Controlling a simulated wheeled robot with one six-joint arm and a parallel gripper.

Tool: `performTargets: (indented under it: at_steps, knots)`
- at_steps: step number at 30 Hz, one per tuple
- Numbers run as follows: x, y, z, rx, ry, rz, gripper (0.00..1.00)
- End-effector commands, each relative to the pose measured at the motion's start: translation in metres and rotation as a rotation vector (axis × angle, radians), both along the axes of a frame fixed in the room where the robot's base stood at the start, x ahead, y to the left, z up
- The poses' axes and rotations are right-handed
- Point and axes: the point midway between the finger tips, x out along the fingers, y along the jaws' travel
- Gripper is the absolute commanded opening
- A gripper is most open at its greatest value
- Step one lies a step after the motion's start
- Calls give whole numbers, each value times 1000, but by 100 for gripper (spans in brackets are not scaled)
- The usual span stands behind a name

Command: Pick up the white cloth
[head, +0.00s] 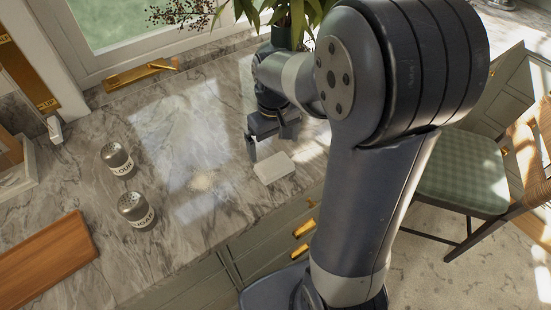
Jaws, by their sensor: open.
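The white cloth (274,169) lies folded in a small flat block on the grey marble counter (185,150), close to its front edge. My gripper (270,145) is just behind and above the cloth, pointing down. Its two dark fingers are apart, with nothing seen between them. One fingertip shows just left of the cloth's far end. I cannot tell whether the fingers touch the cloth or the counter.
Two shaker jars, flour (117,159) and sugar (136,210), stand on the left. A wooden board (40,262) is front left. A plant (290,18) stands behind my gripper; a chair (465,175) is right.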

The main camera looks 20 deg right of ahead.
Motion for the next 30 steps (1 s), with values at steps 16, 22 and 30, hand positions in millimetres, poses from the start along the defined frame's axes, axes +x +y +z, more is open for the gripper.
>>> performTargets:
  at_steps: [16,22,30]
  knots:
    - [-3,1,-63,1,5,-1,100]
    - [-2,1,-78,0,0,-1,100]
    - [-2,1,-79,0,-1,-1,97]
